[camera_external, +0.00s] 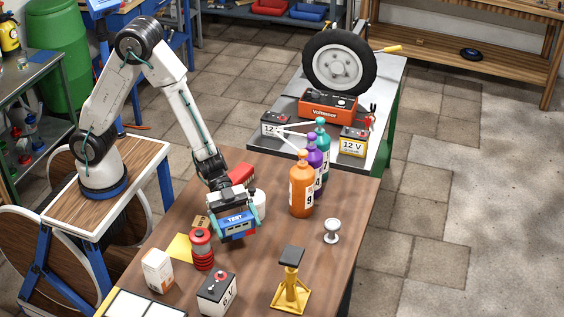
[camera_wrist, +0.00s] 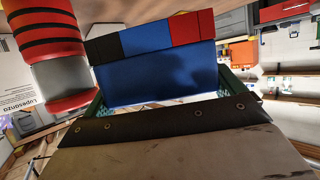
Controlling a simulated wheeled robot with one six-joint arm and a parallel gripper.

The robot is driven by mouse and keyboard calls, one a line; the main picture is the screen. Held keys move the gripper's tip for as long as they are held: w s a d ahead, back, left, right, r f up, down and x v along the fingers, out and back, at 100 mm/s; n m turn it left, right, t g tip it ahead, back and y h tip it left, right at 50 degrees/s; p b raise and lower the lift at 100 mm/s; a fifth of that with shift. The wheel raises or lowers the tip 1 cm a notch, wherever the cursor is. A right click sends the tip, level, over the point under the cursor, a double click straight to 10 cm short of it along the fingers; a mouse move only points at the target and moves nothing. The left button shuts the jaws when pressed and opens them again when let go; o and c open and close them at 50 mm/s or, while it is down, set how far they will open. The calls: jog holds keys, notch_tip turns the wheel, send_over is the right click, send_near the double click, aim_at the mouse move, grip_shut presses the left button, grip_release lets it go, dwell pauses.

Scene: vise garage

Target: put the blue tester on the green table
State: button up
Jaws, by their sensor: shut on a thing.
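The blue tester (camera_external: 237,221), labelled TEST, is in my gripper (camera_external: 233,226), over the left part of the wooden table. My gripper is shut on it, with a finger on either side. In the wrist view the tester (camera_wrist: 160,75) shows a blue face with black, blue and red parts along one edge. I cannot tell how far it is above the wood. The green table (camera_external: 390,82) stands behind the wooden table, with a grey top and green side. Its clear areas are mainly along the edges.
The wooden table (camera_external: 265,268) holds several bottles (camera_external: 301,187), a red-black canister (camera_external: 202,250), a 6 V battery (camera_external: 217,292) and a yellow jack stand (camera_external: 290,285).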

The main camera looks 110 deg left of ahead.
aim_at(238, 236)
jog(key=shift+f, duration=2.95)
jog(key=shift+f, duration=0.1)
jog(key=o, duration=0.7)
jog(key=shift+f, duration=0.1)
jog(key=shift+s+a+r, duration=0.1)
jog(key=shift+a+r, duration=0.1)
jog(key=shift+r, duration=0.1)
jog(key=v, duration=1.1)
jog(key=shift+s+a, duration=0.2)
jog(key=shift+s, duration=0.1)
